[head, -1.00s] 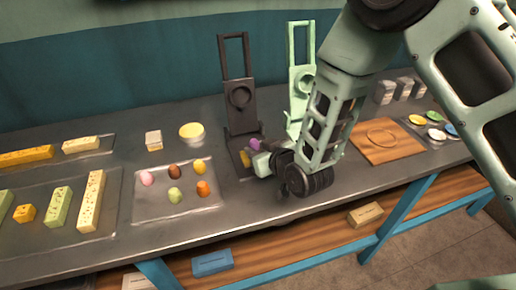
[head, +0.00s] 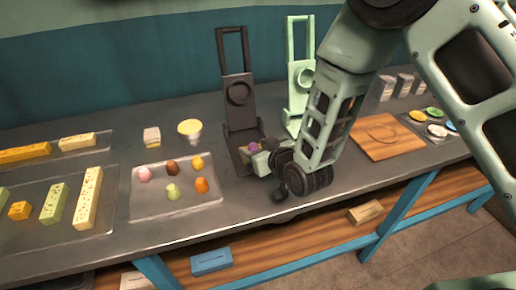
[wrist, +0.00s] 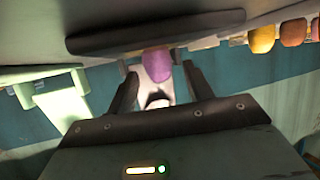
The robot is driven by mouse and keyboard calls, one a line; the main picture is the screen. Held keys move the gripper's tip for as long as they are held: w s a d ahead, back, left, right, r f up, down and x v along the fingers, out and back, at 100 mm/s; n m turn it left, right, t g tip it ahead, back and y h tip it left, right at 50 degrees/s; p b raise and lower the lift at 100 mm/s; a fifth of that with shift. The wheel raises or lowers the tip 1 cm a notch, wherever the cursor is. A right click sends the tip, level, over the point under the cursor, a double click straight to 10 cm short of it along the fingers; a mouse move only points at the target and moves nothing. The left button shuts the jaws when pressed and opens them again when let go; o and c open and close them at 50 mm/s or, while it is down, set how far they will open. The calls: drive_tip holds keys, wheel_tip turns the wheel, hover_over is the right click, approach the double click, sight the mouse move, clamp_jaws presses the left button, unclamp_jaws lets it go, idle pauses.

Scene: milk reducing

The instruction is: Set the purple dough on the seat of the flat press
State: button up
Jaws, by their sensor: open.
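The purple dough (head: 254,147) is at the base of the dark press (head: 240,118), whose upright plate and handle stand raised. In the wrist view, the purple dough (wrist: 157,66) lies between the fingertips and meets the dark slab (wrist: 150,36). My gripper (head: 257,158) is low at the front of the dark press. In the wrist view, my gripper (wrist: 160,72) is open, with a finger on each side of the dough and visible gaps. My gripper partly hides the press base in the head view.
A mint-green press (head: 301,78) stands close on the right, behind my arm. A tray (head: 150,206) with several coloured dough pieces lies to the left. A wooden board (head: 385,150) lies to the right. The table's front edge is near my gripper.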

drive_tip(key=shift+r+p, duration=0.45)
drive_tip(key=p+v, duration=0.2)
drive_tip(key=v, duration=1)
drive_tip(key=shift+r+p, duration=0.2)
drive_tip(key=shift+p, duration=0.1)
drive_tip(key=s+d+r+g+h, duration=0.3)
drive_tip(key=s+r+g, duration=0.2)
drive_tip(key=s, duration=0.5)
drive_tip(key=s+d+r+n+g+h, duration=0.1)
drive_tip(key=s+d+r+g+h, duration=0.2)
drive_tip(key=s+r+g, duration=0.3)
drive_tip(key=s+d+r, duration=0.1)
drive_tip(key=s, duration=0.3)
drive_tip(key=shift+s+g, duration=0.25)
drive_tip(key=shift+g, duration=0.05)
